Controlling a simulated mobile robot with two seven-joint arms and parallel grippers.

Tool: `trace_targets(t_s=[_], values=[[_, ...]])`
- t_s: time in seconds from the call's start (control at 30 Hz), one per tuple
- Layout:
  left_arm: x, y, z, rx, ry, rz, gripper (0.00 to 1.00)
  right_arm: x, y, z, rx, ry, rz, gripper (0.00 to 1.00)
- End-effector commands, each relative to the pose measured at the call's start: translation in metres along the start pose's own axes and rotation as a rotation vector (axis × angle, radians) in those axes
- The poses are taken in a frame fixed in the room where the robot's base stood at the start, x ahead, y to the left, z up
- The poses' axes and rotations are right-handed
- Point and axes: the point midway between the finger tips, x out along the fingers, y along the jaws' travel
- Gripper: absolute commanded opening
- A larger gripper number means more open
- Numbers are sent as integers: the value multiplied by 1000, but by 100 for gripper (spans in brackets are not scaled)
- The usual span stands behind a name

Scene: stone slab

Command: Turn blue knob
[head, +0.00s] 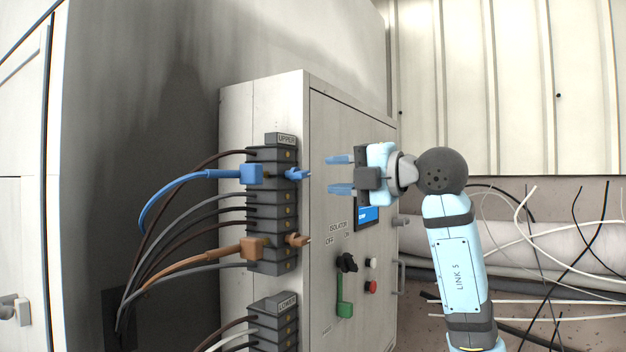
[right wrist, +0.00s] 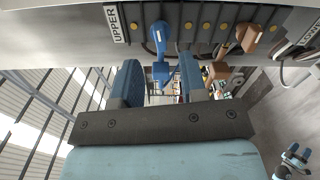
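The blue knob (head: 298,174) sticks out of the upper terminal block's right side, level with the blue plug. In the right wrist view the blue knob (right wrist: 161,70) points toward my gripper, between the lines of its fingers. My right gripper (head: 339,175) is open, its two blue fingers one above the other, a short gap to the right of the knob. In the right wrist view the open fingers (right wrist: 160,82) stand on either side of the knob; nothing is gripped. My left gripper (right wrist: 295,152) shows small at the lower right there, fingers seemingly apart; it is outside the head view.
An orange knob (head: 297,239) sits lower on the same terminal block (head: 285,212). Blue and orange plugs with cables leave its left side.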

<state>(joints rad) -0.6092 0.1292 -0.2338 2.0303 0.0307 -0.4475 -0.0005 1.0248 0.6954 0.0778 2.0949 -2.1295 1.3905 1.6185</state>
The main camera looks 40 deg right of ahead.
Motion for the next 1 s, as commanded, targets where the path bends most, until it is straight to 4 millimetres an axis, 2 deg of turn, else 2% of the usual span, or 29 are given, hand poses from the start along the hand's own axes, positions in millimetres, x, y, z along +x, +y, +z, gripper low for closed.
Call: trace_targets(t_s=[0.1,0.33,0.5,1.0], values=[[2,0,1,-6,5,1,62,-27,-2,0,-2,-2,1,39],[5,2,2,-16,3,2,62,-59,-1,0,-1,-1,0,39],[6,3,2,-21,1,2,62,-66,0,0,0,1,-1,39],[5,0,4,-11,-1,2,62,-66,0,0,0,1,0,39]])
